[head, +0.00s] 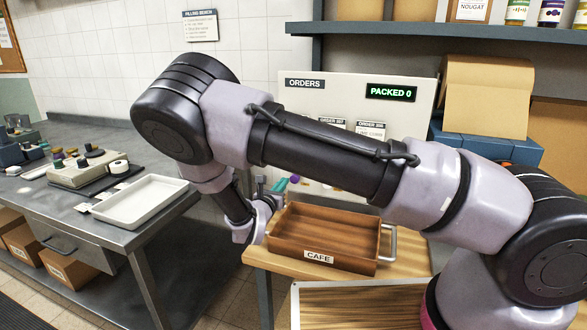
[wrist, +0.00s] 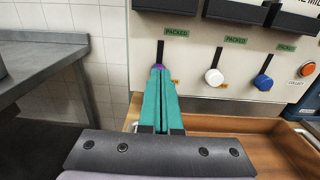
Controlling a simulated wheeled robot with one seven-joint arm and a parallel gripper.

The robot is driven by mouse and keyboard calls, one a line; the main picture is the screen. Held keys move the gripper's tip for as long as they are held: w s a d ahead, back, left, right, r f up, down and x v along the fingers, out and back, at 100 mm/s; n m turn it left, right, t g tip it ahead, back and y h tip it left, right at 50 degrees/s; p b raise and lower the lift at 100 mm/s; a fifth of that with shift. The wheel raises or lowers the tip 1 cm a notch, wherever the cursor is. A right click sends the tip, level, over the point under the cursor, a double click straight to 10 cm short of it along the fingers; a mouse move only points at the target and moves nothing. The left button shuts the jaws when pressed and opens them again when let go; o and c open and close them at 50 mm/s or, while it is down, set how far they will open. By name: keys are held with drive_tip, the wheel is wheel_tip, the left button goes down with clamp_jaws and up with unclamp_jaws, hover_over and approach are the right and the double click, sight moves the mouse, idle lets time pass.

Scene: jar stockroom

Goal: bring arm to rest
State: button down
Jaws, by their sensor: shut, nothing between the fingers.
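My arm stretches across the middle of the head view. My gripper (head: 281,185) hangs at its far end, over the left side of the wooden CAFE tray and close to the orders board (head: 305,98). In the wrist view its two teal fingers (wrist: 158,78) lie together with nothing between them. A purple knob (wrist: 157,67) on the board shows just behind the fingertips; I cannot tell whether they touch it.
The CAFE tray (head: 318,257) is empty on a wooden table. In the wrist view the board has a white knob (wrist: 214,77), a blue knob (wrist: 263,83) and an orange button (wrist: 308,69). A grey bench with a white tray (head: 140,201) stands left.

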drive_tip(key=s+d+r+m+g+h, duration=0.1)
drive_tip(key=s+d+r+m+g, duration=0.3)
drive_tip(key=d+r+m+g, duration=0.55)
drive_tip(key=s+d+r+m+g+h, duration=0.1)
drive_tip(key=s+d+r+m+g, duration=0.35)
drive_tip(key=d+m, duration=0.85)
drive_tip(key=s+d+r+m+t+y, duration=0.2)
drive_tip(key=s+r+m+y, duration=0.3)
drive_tip(key=s+r+m, duration=0.2)
drive_tip(key=s+d+r+m+t+y, duration=0.2)
drive_tip(key=s+r+m+y, duration=0.3)
drive_tip(key=s+r, duration=0.6)
wheel_tip(320, 180, up, 3)
drive_tip(key=shift+d+r+m, duration=0.1)
drive_tip(key=shift+d+m, duration=0.3)
drive_tip(key=shift+m, duration=0.45)
